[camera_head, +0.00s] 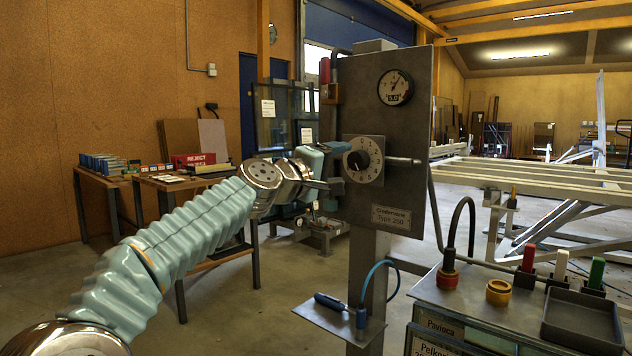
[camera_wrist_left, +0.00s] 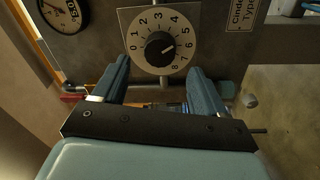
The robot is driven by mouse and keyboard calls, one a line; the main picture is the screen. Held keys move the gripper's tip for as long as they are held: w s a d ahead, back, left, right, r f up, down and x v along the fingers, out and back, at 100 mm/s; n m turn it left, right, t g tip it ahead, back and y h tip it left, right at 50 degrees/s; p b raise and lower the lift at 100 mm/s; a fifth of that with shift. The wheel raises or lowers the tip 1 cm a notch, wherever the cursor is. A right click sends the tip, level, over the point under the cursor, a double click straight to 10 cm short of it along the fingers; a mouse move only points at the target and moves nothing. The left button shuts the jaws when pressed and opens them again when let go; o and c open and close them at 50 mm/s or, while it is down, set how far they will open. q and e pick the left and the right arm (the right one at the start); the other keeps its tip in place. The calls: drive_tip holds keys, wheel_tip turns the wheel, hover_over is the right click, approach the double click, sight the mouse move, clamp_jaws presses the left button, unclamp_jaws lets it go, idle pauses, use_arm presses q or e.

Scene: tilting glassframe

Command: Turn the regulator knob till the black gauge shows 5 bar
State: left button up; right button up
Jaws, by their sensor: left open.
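The black gauge (camera_head: 394,87) sits high on the grey panel (camera_head: 403,130). Its small readout seems to show 5.0; the needle is too small to read surely. It is partly cut off in the left wrist view (camera_wrist_left: 62,14). The regulator knob (camera_head: 357,160) is black, on a pale dial numbered 0 to 8. In the left wrist view the knob (camera_wrist_left: 160,47) has its white mark toward the right, near 6 or 7. My left gripper (camera_head: 336,170) is open, its fingers (camera_wrist_left: 162,80) apart, just short of the knob and empty. My right gripper is out of view.
A rod (camera_head: 405,161) sticks out right of the dial. A small shelf (camera_head: 335,318) with a blue tool and hose is below the panel. A cabinet with a dark tray (camera_head: 583,318) stands at the lower right. Tables with boxes (camera_head: 105,165) stand behind my left arm.

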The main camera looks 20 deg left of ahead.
use_arm(q)
drive_tip(key=b+v, duration=0.2)
drive_tip(key=v, duration=0.6)
drive_tip(key=shift+s, duration=0.4)
drive_tip(key=shift+a+f, duration=0.1)
